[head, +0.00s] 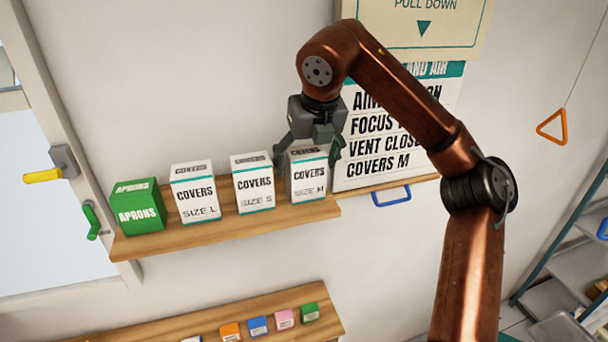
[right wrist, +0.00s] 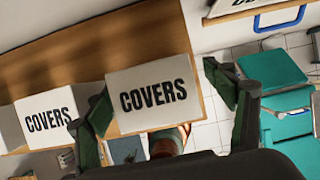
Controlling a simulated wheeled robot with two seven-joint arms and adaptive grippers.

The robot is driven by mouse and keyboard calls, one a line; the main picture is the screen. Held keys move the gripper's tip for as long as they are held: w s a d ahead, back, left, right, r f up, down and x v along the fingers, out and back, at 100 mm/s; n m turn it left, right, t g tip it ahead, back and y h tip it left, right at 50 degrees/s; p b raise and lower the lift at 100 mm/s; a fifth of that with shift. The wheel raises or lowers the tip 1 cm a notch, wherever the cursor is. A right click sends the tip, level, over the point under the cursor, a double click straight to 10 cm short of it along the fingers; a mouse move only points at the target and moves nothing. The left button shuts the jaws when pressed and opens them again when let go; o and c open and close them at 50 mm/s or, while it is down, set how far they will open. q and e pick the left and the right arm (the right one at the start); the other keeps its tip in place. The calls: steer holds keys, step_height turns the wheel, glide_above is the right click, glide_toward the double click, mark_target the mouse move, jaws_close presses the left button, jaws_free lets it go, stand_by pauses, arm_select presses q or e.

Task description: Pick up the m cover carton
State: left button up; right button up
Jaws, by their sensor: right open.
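The m cover carton (head: 308,180), white with teal bands and marked "COVERS SIZE M", stands upright at the right end of the upper wooden shelf. My right gripper (head: 308,158) comes down over it from above, open, with one finger at each side of the carton's top. In the right wrist view the carton's top (right wrist: 155,95), marked "COVERS", lies between the two spread fingers (right wrist: 160,90). I cannot tell whether either finger touches it. My left gripper is not in view.
The size S carton (head: 253,185) stands close to the left, then the size L carton (head: 198,195) and a green aprons box (head: 137,208). A sign board (head: 400,125) hangs behind on the right. A lower shelf (head: 285,298) holds several small coloured boxes.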

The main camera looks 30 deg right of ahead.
mark_target(303, 176)
steer(key=shift+s+f+p, duration=0.25)
steer(key=shift+f+p, duration=0.1)
steer(key=x, duration=0.2)
steer(key=p+x, duration=0.1)
steer(key=x, duration=0.1)
steer(key=shift+w+a+r, duration=0.15)
steer(key=shift+w+a, duration=0.05)
steer(key=shift+w, duration=0.2)
steer(key=shift+w+f, duration=0.1)
steer(key=shift+f, duration=0.15)
steer(key=shift+s, duration=0.3)
steer(key=shift+c, duration=0.2)
steer(key=shift+w, duration=0.2)
steer(key=c, duration=0.3)
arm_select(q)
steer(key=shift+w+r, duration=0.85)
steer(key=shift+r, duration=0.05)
arm_select(e)
steer(key=shift+s, duration=0.1)
steer(key=c, duration=0.7)
steer(key=shift+r, duration=0.1)
steer(key=shift+c, duration=0.2)
